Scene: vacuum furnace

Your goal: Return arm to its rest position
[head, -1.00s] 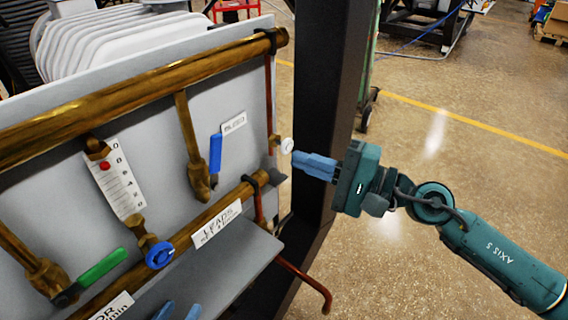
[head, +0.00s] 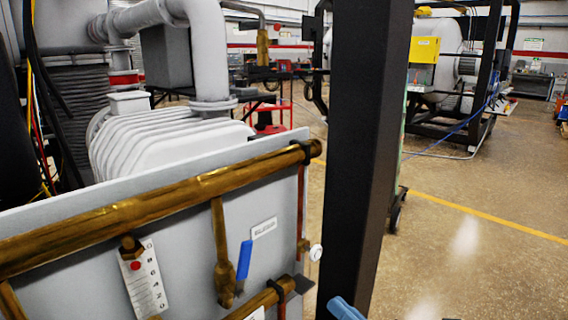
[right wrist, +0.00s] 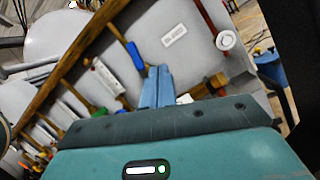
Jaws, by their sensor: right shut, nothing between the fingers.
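My right gripper (head: 345,309) shows only as blue finger parts at the bottom edge of the head view, in front of the dark post's foot. In the right wrist view its blue fingers (right wrist: 157,86) are together and empty, pointing at the grey panel (right wrist: 200,62). The blue-handled valve (head: 244,260) is on the panel to the left of the gripper; its handle also shows in the right wrist view (right wrist: 135,55), just left of the fingertips. I cannot tell whether the fingers touch anything. My left gripper is out of view.
A thick dark post (head: 362,150) stands right of the panel. A brass pipe (head: 160,205) crosses the panel's upper part, and a round white gauge (head: 316,252) sits at its right edge. The floor (head: 470,260) at the right is open.

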